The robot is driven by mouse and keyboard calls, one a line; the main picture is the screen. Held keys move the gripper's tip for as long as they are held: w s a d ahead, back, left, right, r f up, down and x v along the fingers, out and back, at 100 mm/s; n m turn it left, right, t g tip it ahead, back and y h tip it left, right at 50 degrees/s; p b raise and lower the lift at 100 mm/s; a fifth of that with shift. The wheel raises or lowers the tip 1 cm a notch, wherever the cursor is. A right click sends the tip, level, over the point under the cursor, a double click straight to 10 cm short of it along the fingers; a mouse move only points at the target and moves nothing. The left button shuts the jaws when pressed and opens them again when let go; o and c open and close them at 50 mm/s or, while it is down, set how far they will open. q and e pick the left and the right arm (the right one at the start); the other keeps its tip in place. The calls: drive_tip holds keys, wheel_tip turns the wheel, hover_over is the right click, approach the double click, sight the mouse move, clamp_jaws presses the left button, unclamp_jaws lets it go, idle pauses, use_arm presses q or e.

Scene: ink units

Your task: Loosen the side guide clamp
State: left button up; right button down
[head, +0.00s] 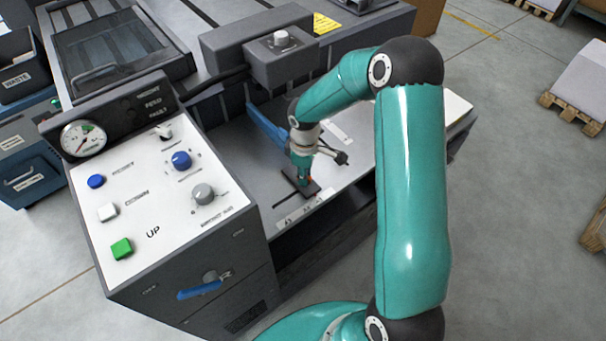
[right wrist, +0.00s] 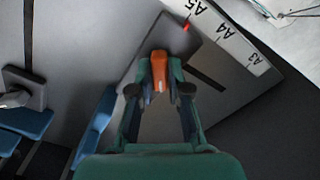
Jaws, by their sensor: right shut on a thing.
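The side guide clamp shows as an orange lever (right wrist: 158,68) in the right wrist view, on a dark grey plate on the feed table. My right gripper (right wrist: 158,92) points down at it, with its fingers shut on the lever from both sides. In the head view my right gripper (head: 304,178) is low over the dark plate (head: 287,197), and the lever is mostly hidden by the fingers. A blue guide bar (head: 268,128) stands behind it and also shows in the wrist view (right wrist: 95,132). My left gripper is not in view.
A white scale strip (right wrist: 228,38) marked A5, A4 and A3 runs along the table edge, with a small red pointer (right wrist: 187,26) at its edge. The control panel (head: 145,190) with buttons, knobs and a gauge stands left. A grey housing (head: 283,58) overhangs the table behind.

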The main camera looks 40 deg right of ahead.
drive_tip(key=shift+w+r+n, duration=0.1)
drive_tip(key=shift+w+n, duration=0.05)
drive_tip(key=shift+n, duration=0.75)
drive_tip(key=c, duration=1.2)
unclamp_jaws()
drive_tip(key=shift+o, duration=0.4)
wheel_tip(320, 180, up, 12)
